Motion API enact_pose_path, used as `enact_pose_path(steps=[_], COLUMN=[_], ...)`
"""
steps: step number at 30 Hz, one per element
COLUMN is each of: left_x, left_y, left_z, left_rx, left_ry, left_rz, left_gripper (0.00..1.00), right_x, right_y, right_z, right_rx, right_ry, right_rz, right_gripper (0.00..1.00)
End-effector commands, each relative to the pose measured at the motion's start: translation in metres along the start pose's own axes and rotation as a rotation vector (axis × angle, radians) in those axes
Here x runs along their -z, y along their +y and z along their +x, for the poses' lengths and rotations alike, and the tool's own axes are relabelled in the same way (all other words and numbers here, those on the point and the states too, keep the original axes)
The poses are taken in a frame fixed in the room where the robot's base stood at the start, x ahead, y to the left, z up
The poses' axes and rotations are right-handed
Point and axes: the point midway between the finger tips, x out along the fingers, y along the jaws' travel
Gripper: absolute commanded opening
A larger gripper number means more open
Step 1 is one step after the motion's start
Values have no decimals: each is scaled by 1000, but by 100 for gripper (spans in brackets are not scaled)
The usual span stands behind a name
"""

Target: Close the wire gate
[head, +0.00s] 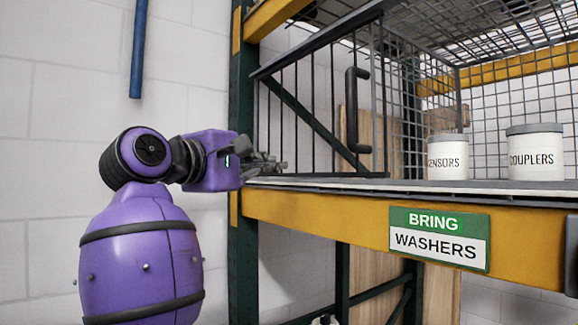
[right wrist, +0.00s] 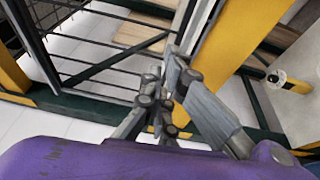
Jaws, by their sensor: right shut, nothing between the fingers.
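The wire gate (head: 318,105) has a dark frame with upright bars and a diagonal brace. It stands at the left of the caged shelf, and its black handle (head: 352,110) is near its right edge. No bars cross in front of the canisters to its right. My right gripper (head: 275,168) is at the gate's lower left corner, near the green post and just above the shelf edge. Its fingers (right wrist: 168,88) are shut and empty. In the right wrist view, dark bars (right wrist: 90,45) lie beyond them; contact cannot be told. My left gripper is not in view.
White canisters marked sensors (head: 447,158) and couplers (head: 535,152) stand on the shelf at right. A yellow beam (head: 320,213) with a green-and-white sign (head: 439,238) runs along the front. A dark green post (head: 243,265) stands beside my arm. A blue pipe (head: 139,50) hangs at upper left.

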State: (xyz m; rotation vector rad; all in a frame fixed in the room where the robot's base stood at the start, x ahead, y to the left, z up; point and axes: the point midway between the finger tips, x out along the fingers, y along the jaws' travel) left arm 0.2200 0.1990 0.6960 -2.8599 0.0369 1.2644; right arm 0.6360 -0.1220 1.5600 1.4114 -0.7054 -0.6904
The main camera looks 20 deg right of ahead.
Motion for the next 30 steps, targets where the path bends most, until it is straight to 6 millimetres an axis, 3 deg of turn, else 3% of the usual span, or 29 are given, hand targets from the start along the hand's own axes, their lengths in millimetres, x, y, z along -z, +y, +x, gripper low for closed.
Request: enact_pose_path(steps=[5, 19, 30], left_x=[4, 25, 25], left_y=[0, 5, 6], left_z=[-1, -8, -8], left_rx=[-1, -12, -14], left_ry=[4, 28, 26], left_rz=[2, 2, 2], left_gripper=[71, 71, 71], right_x=[2, 2, 4], right_y=[-1, 0, -5], right_z=[9, 85, 98], right_rx=[30, 23, 27], right_ry=[14, 12, 14], right_rz=[41, 38, 35], right_gripper=[0, 0, 0])
